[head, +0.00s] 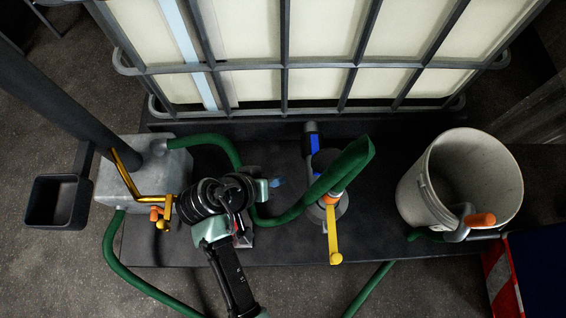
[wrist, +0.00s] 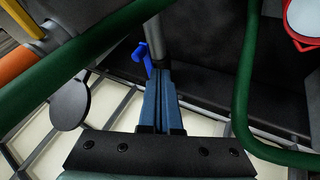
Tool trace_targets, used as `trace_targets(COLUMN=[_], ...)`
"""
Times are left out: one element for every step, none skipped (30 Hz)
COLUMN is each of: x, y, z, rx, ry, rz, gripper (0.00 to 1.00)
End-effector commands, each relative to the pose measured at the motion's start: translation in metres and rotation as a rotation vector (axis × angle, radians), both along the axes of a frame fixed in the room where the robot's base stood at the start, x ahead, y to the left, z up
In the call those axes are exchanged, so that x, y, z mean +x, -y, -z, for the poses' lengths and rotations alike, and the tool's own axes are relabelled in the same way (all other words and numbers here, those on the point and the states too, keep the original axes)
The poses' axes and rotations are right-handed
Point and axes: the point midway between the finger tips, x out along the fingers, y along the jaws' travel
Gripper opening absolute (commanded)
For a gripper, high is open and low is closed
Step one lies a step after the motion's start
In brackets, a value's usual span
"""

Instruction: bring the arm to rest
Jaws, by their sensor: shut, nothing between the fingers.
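My gripper (head: 277,182) shows in the head view at the middle, over the dark platform, beside the green hose and left of the grey valve fitting. In the wrist view my gripper (wrist: 160,78) has its two blue fingers pressed together with nothing between them. My arm is bent, with its dark round joint left of the gripper. A green hose (head: 294,210) curves under and past the gripper's right side in the head view. Whether the fingers touch the hose cannot be told.
A yellow-handled valve (head: 334,240) with a blue part stands to the right. A grey box (head: 143,185) with a yellow lever is at left. A pale bucket (head: 459,185) stands at right. A caged white tank (head: 325,105) closes off the back. Bare platform (head: 385,228) lies between valve and bucket.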

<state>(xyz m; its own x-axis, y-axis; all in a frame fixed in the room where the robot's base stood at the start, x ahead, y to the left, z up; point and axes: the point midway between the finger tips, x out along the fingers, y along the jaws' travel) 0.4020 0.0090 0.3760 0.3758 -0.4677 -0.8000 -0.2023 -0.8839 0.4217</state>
Motion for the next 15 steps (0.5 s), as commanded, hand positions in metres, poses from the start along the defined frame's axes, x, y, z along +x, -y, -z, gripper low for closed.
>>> trace_targets(x=[-0.003,-0.004,-0.005,-0.005,-0.006,-0.006,-0.006,-0.006,-0.006,-0.006,-0.006,-0.006,-0.006,-0.004,0.001], y=[-0.003,-0.004,-0.005,-0.005,-0.006,-0.006,-0.006,-0.006,-0.006,-0.006,-0.006,-0.006,-0.006,-0.007,-0.007], z=[-0.007,-0.008,-0.009,-0.01,-0.011,-0.011,-0.011,-0.011,-0.011,-0.011,-0.011,-0.011,-0.011,-0.013,-0.018], rx=[-0.001,-0.001,0.0,-0.001,-0.001,-0.001,0.0,0.0,0.0,0.0,0.0,0.0,0.001,0.004,0.011], ry=[-0.001,-0.001,0.0,0.0,0.0,0.0,0.001,0.001,0.001,0.001,0.001,0.001,0.001,0.007,0.02], rz=[-0.002,-0.002,-0.001,-0.001,-0.001,-0.001,0.0,0.0,0.0,0.0,0.0,0.0,-0.001,-0.002,-0.006], gripper=[0.0,0.0,0.0,0.0,0.0,0.0,0.0,0.0,0.0,0.0,0.0,0.0,0.0,0.0,0.0])
